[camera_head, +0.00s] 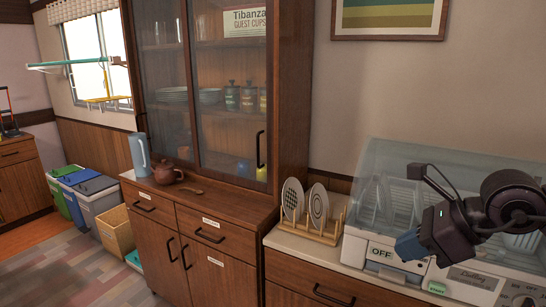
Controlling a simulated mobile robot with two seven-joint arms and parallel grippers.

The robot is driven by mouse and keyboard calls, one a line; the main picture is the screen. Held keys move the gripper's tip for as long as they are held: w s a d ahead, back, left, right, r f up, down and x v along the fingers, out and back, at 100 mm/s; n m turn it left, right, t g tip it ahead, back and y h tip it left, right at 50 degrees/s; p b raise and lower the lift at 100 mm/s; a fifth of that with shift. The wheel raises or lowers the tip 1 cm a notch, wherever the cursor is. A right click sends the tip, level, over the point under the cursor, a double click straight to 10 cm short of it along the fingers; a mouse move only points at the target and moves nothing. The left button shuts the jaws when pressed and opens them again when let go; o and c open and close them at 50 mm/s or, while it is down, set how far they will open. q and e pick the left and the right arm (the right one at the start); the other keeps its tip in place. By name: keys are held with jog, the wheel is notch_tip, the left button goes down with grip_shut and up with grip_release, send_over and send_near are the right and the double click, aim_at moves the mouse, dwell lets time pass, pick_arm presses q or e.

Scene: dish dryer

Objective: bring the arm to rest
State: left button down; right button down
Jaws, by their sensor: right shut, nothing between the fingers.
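My right arm comes in from the right edge, dark with a blue-grey end. My right gripper (410,246) is shut and empty, pointing down and left. It shows in front of the dish dryer (465,284), whose clear lid (395,152) covers several plates. The gap between gripper and dryer cannot be told. My arm hides part of the dryer's front and inside. An "OFF" label (381,253) shows on the dryer just left of the gripper. My left gripper is not in view.
A wooden rack (318,236) with two patterned plates stands left of the dryer on the counter. Left of it is a tall glass-door cabinet (290,100) with a teapot (167,173) and a blue jug (139,155) on its ledge. Several bins stand further left. The floor (75,270) there is clear.

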jog(key=w+a+r+m+t+y, duration=0.2)
jog(key=a+r+m+t+y, duration=0.15)
jog(key=a+m+y, duration=0.5)
jog(key=d+f+m+t+h+p, duration=0.1)
jog(key=d+f+m+t+h, duration=0.35)
jog(key=f+m, duration=0.7)
jog(key=d+f+m+t+h, duration=0.5)
jog(key=f+m, duration=0.3)
jog(key=m, duration=0.7)
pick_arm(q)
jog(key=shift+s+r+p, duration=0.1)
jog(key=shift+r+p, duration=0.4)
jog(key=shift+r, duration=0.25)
pick_arm(e)
jog(key=s+d+f+m+g+h, duration=0.1)
jog(key=s+f+m+g+h, duration=0.5)
jog(key=s+f+m, duration=0.5)
jog(key=s+f+g, duration=0.1)
jog(key=s+f, duration=0.8)
jog(key=s, duration=0.2)
jog(key=shift+s+d, duration=0.25)
jog(key=shift+d, duration=0.1)
